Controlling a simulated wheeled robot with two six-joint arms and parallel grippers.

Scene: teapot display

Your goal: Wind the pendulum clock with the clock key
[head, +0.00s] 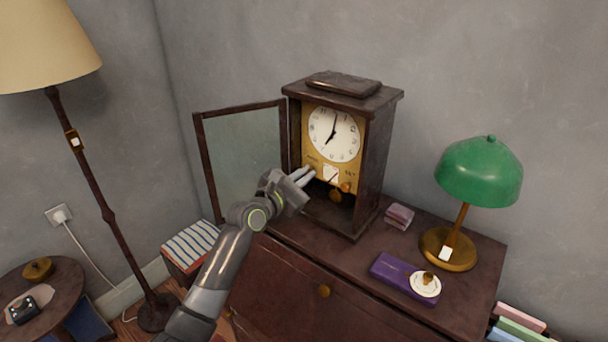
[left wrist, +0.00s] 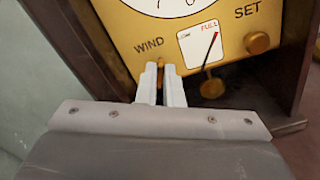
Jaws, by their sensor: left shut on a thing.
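The pendulum clock (head: 372,150) stands upright on the cabinet, its glass door (head: 245,150) swung open to the left. Its white dial (head: 333,134) sits above a brass plate marked WIND and SET. My left gripper (head: 311,173) reaches in at the WIND mark. In the left wrist view its fingers (left wrist: 160,85) are shut on a small brass piece (left wrist: 160,70), seemingly the clock key, mostly hidden between them. A white gauge (left wrist: 198,45) has its needle leaning up toward the red FULL mark. The SET knob (left wrist: 257,42) and the pendulum bob (left wrist: 212,88) are clear of the fingers. My right gripper is out of view.
The wooden cabinet (head: 290,268) carries a green lamp (head: 478,172), a purple box (head: 400,277) with a white disc on it, and a small stack (head: 399,216) right of the clock. A floor lamp (head: 95,190) and a round side table (head: 65,282) stand left.

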